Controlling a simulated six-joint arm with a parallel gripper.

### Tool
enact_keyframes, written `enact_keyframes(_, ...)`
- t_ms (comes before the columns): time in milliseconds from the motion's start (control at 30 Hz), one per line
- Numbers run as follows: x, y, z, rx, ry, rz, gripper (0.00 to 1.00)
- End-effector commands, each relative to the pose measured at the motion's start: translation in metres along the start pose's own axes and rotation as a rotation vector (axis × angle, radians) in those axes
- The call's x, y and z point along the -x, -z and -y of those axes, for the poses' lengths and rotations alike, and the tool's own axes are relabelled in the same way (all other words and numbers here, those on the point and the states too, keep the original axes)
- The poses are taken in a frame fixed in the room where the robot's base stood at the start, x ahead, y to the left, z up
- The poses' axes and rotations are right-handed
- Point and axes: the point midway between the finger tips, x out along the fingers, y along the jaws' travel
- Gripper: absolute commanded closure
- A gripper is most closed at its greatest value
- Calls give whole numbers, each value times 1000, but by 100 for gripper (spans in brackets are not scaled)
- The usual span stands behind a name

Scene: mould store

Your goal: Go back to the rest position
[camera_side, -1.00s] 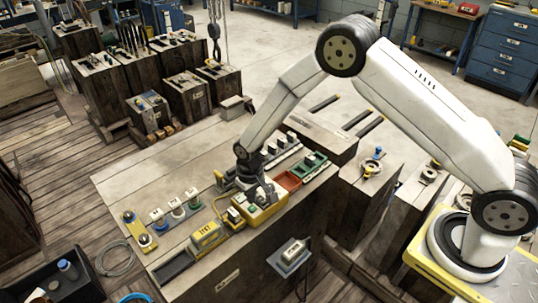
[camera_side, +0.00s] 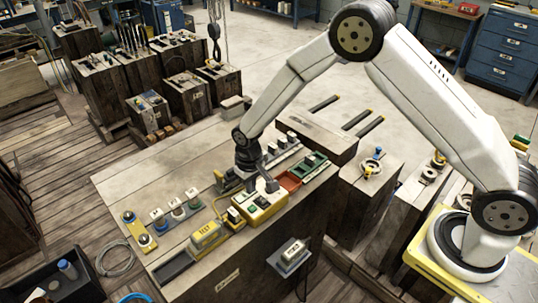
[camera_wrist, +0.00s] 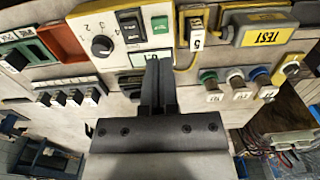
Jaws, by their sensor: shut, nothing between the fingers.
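My gripper (camera_side: 266,184) is shut and empty in the side view, at the back edge of a yellow control box (camera_side: 265,208) on the wooden bench. In the wrist view my gripper (camera_wrist: 158,62) shows as two dark fingers pressed together, pointing at the bench. I cannot tell the fingertips' exact height over the bench.
A yellow TEST unit (camera_side: 207,236) stands left of the box. Several knobs with white tags (camera_side: 176,212) line the bench's left part. A red tray (camera_side: 289,181) and a green tray (camera_side: 313,162) lie to the right. The bench's back left (camera_side: 150,170) is clear.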

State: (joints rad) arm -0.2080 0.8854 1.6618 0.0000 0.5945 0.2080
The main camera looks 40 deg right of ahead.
Motion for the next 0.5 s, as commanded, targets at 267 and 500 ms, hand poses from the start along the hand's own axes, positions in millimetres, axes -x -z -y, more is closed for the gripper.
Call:
enact_keyframes(267, 6, -2, -3, -1, 1, -6, 100)
enact_keyframes(500, 34, -16, -18, -2, 6, -36, 100)
